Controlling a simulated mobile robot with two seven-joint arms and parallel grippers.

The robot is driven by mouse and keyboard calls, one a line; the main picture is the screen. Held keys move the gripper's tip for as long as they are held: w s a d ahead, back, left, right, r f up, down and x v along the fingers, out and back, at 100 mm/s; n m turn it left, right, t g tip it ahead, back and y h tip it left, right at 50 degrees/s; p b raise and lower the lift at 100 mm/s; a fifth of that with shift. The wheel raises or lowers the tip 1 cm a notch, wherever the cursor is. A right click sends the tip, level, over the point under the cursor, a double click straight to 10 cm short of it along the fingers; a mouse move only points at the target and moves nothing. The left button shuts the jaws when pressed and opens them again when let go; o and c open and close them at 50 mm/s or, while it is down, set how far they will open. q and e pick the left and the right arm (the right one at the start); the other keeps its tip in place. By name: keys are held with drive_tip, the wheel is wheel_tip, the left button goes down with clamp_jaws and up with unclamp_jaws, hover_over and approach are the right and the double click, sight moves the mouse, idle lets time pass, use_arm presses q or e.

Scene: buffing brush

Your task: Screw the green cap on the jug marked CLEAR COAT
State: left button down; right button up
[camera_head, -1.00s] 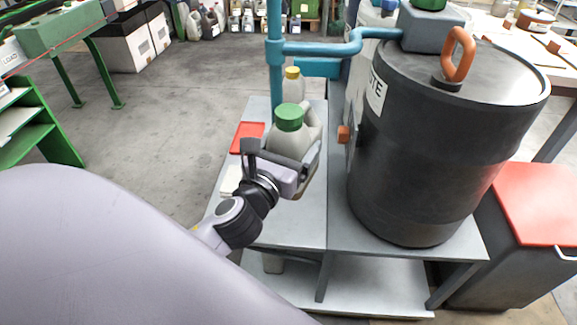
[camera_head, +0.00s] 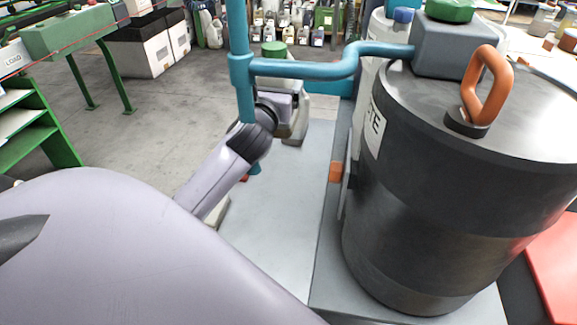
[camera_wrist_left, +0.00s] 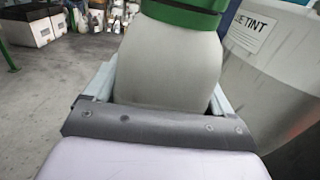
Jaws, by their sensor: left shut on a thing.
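A pale jug with a green cap (camera_head: 274,48) is held in my left gripper (camera_head: 297,112), beyond the upright blue pipe. In the left wrist view, the jug's pale body (camera_wrist_left: 168,65) sits between the two fingers, with the green cap (camera_wrist_left: 185,12) on top, cut off by the frame edge. My left gripper is shut on this jug. In the head view, the pipe and my arm hide much of the jug. No CLEAR COAT marking is readable in any view. My right gripper is out of view.
A black drum (camera_head: 440,200) with an orange handle (camera_head: 488,85) stands right of the grey bench top (camera_head: 280,220). The blue pipe (camera_head: 310,68) runs from the upright to a grey box. A pale TINT container (camera_wrist_left: 265,75) is close on the right. The near bench top is clear.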

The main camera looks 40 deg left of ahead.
use_arm(q)
drive_tip(key=shift+r, duration=0.2)
wheel_tip(320, 180, down, 16)
drive_tip(key=b, duration=0.8)
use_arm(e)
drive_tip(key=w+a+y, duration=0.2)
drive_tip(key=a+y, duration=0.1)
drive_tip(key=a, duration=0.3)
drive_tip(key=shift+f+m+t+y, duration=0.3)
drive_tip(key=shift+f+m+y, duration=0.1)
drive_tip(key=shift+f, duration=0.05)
use_arm(q)
drive_tip(key=shift+r, duration=0.1)
wheel_tip(320, 180, down, 4)
drive_tip(key=b, duration=0.3)
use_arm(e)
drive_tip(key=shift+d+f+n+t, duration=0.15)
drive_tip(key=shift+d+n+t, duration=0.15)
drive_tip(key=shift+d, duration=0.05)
